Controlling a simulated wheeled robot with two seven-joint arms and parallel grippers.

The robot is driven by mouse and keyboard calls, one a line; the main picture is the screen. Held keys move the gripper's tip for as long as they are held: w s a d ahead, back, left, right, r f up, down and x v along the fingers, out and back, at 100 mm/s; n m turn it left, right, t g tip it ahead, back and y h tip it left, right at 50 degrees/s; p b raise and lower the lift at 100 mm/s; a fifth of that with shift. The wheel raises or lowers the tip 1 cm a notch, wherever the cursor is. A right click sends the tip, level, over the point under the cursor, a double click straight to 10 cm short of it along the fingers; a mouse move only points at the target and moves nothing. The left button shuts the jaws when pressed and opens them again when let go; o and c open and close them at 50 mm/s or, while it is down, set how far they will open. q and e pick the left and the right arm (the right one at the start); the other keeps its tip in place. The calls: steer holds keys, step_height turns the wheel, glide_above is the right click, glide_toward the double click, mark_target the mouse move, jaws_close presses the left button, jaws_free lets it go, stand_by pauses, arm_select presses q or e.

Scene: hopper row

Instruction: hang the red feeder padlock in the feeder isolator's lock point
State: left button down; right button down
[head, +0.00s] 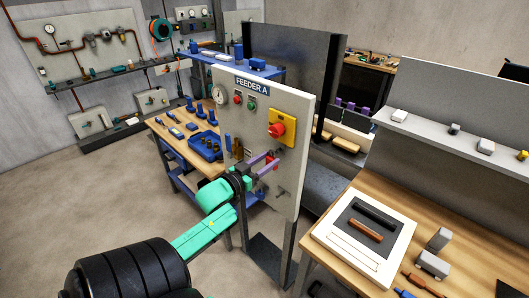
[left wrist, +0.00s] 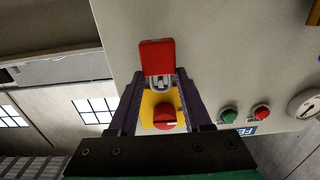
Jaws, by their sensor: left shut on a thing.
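The red padlock (left wrist: 157,57) is held at the tips of my left gripper (left wrist: 161,80). Its red body shows beyond the fingertips, and its grey metal shackle lies between the purple fingers. In the head view my left gripper (head: 269,164) is in front of the grey FEEDER A panel, below the isolator, and the red padlock (head: 270,157) is partly hidden by the fingers. The feeder isolator is a yellow plate (head: 289,119) with a red knob (head: 277,129). The knob (left wrist: 164,117) also shows between the fingers in the left wrist view. The lock point cannot be made out. My right gripper is out of view.
The FEEDER A panel (head: 226,95) also carries a gauge (head: 219,94) and red and green buttons. A wooden bench (head: 160,128) with blue parts stands behind it at the left. Another bench with a white-framed tray (head: 341,246) stands at the right. The floor at left is open.

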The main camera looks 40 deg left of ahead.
arm_select(q)
steer(key=shift+w, duration=0.55)
steer(key=shift+f, duration=0.35)
stand_by(0.5)
